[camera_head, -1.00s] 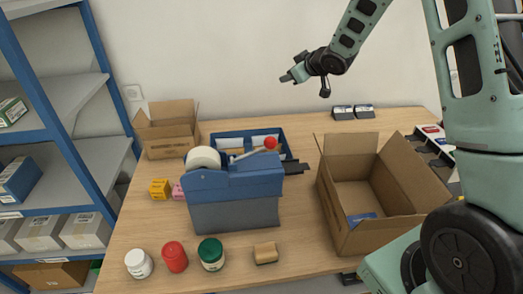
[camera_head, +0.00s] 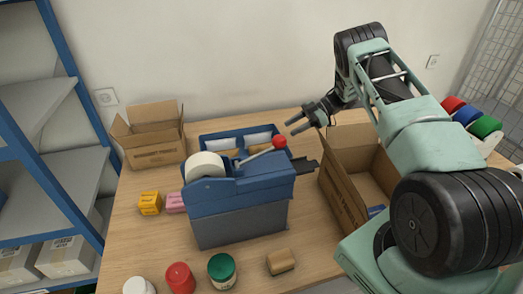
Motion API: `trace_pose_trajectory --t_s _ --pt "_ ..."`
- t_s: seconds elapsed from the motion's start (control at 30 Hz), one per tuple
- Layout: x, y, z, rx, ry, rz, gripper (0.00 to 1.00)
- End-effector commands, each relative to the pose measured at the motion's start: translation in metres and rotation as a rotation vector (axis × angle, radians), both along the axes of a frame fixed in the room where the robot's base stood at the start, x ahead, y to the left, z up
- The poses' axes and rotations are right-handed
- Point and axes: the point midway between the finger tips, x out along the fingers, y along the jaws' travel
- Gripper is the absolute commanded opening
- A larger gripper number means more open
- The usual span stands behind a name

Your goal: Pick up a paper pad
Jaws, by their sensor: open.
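No object is clearly marked as a paper pad. A blue tray (camera_head: 237,128) behind the tape dispenser holds white pillow-like pieces (camera_head: 258,138) and a brown piece (camera_head: 232,153), which may be paper pads. The dispenser partly hides them. My gripper (camera_head: 289,128) is open and empty. Its fingers point left and down, near the right end of the tray and close to the red knob in the picture. I cannot tell its exact height above the tray.
The blue tape dispenser (camera_head: 240,205) with a red-knobbed lever (camera_head: 279,142) stands in front of the tray. Open cartons stand left (camera_head: 155,150) and right (camera_head: 340,195). Yellow (camera_head: 150,203) and pink (camera_head: 175,203) blocks, jars and a tan block (camera_head: 280,262) lie around the table.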

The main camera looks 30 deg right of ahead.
Motion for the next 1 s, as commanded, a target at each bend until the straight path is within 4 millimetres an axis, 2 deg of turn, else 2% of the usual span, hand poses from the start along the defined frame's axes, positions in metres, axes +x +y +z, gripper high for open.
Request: trace_pose_trajectory --t_s 0.1,0.3,0.67,0.9,1.0 --pt "0.006 0.024 -0.011 0.002 -0.001 0.002 0.45" --pt "0.015 0.053 -0.027 0.001 0.000 0.000 0.45" --pt "0.021 0.074 -0.037 0.001 -0.001 0.000 0.45" --pt "0.030 0.106 -0.053 0.000 -0.003 0.001 0.45" --pt "0.033 0.114 -0.057 -0.002 -0.003 0.000 0.45"
